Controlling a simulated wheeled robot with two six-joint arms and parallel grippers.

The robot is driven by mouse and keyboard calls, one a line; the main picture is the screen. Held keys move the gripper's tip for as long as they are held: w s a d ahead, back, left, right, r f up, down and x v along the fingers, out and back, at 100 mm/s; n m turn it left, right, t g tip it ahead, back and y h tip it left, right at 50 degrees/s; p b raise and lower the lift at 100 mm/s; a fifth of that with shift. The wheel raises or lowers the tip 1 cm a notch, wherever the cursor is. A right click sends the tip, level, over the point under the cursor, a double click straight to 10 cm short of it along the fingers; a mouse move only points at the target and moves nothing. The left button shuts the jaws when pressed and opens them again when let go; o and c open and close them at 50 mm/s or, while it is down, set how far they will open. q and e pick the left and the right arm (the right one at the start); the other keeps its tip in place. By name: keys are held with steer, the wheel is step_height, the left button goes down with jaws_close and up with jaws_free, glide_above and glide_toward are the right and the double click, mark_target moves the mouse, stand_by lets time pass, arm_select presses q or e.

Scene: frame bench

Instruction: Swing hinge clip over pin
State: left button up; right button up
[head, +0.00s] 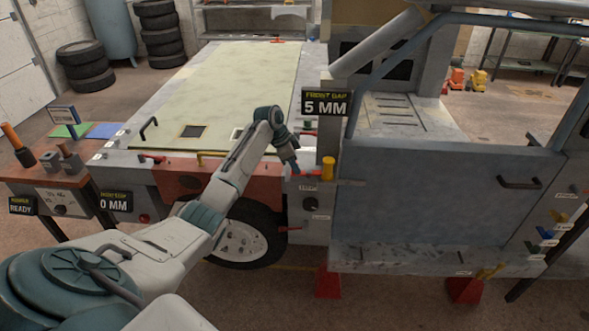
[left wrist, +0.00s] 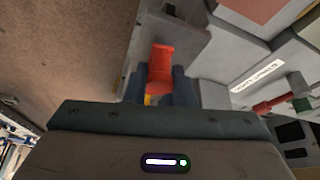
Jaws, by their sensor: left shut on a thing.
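My left gripper (head: 291,170) is beside the front edge of the blue-grey door, at the hinge post. In the left wrist view my left gripper (left wrist: 158,88) is shut on a red clip (left wrist: 160,66), which sits between its two dark fingers. A small part of the red clip (head: 309,173) shows in the head view, right of the fingertips. A yellow upright pin (head: 328,168) stands just right of it. A bit of yellow shows low between the fingers in the wrist view. I cannot tell whether the clip touches the pin. My right gripper is not in view.
The door (head: 430,205) fills the right side. A sign (head: 326,102) reads front gap 5 MM; another sign (head: 115,202) reads 0 MM. The flat pale hood panel (head: 225,85) lies behind my arm. A wheel (head: 243,240) is below it. A control box (head: 60,199) stands left.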

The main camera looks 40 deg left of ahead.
arm_select(q)
steer(key=shift+w+m, duration=0.15)
steer(key=shift+m, duration=0.25)
jaws_close()
steer(key=shift+a, duration=0.1)
steer(key=o, duration=0.9)
jaws_free()
steer(key=b+v, duration=0.4)
steer(key=v, duration=0.7)
steer(key=shift+w+b, duration=0.2)
steer(key=shift+b, duration=0.2)
steer(key=shift+f, duration=0.15)
